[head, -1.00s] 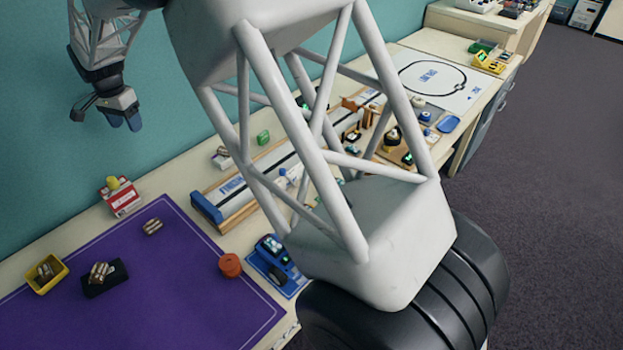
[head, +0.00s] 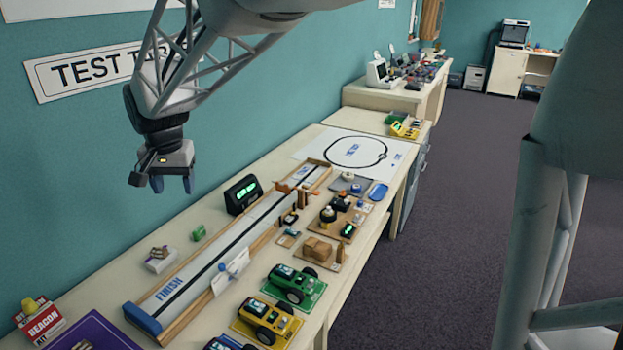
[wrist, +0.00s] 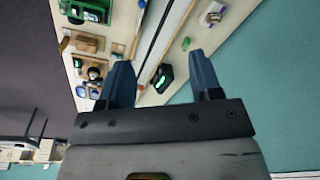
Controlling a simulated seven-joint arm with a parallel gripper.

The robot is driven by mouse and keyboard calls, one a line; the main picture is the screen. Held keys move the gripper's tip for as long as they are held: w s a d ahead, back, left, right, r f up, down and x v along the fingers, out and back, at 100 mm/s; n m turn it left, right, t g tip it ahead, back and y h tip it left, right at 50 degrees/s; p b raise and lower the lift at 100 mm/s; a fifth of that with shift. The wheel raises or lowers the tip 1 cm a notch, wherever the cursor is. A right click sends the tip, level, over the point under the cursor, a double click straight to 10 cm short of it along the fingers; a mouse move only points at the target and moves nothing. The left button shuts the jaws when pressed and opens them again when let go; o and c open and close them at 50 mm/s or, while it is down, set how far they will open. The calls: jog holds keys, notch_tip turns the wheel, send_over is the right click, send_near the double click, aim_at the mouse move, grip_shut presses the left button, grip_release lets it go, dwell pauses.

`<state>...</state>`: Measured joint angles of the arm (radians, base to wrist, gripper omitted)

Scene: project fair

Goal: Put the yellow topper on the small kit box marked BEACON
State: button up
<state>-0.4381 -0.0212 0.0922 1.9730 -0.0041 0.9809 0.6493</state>
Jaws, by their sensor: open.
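The small red and white kit box marked BEACON (head: 42,322) stands at the lower left of the head view, beside the purple mat. A rounded yellow topper (head: 30,304) shows at the top of the box and appears to rest on it, a little left of its middle. My gripper (head: 172,184) is open and empty, hanging in the air well above the table near the teal wall, up and to the right of the box. In the wrist view my gripper's two blue fingers (wrist: 160,72) are apart with nothing between them. The box is not in the wrist view.
A long test track (head: 215,258) marked FINISH runs along the table. A black display (head: 243,195) stands behind it. A green car (head: 294,283) and a yellow car (head: 266,318) stand in front. The purple mat (head: 108,332) is mostly cut off.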

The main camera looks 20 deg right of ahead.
jog(key=s+d+r, duration=0.2)
jog(key=s+d, duration=0.4)
jog(key=d, duration=0.4)
jog(key=s+d+f+n, duration=0.1)
jog(key=s+d+f, duration=0.2)
jog(key=s+d, duration=0.6)
jog(key=s+d+f+n+t, duration=0.1)
jog(key=s+d+f, duration=0.2)
jog(key=s+d, duration=0.6)
jog(key=s, duration=0.6)
jog(key=shift+s+d+h, duration=0.25)
jog(key=shift+s+h, duration=0.1)
jog(key=shift+h, duration=0.05)
